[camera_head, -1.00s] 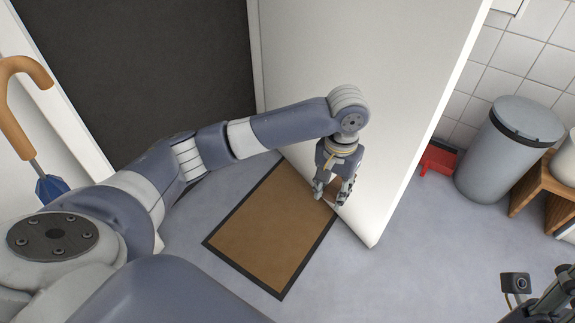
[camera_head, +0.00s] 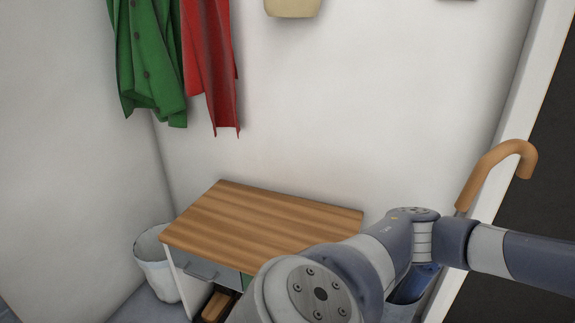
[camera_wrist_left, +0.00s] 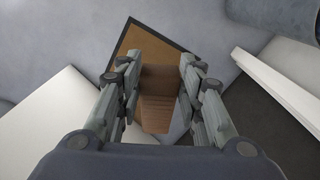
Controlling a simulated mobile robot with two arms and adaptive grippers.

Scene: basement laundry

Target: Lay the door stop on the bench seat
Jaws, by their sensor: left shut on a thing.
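The door stop (camera_wrist_left: 157,98) is a brown wooden wedge with a ridged face, seen in the left wrist view. My left gripper (camera_wrist_left: 158,72) is shut on it, with one finger on each side. It is held above the floor. The bench seat (camera_head: 262,215) is a bare striped wooden top against the wall in the head view. My left arm crosses in front of its right front corner and reaches away to the right. My left gripper is outside the head view, and my right gripper is in neither current view.
A brown doormat (camera_wrist_left: 142,42) with a dark border lies below the left gripper. A pale bin (camera_head: 155,265) stands left of the bench. An umbrella handle (camera_head: 497,160) rises on the right near the doorway. A green coat (camera_head: 150,60) and red cloth (camera_head: 210,65) hang above.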

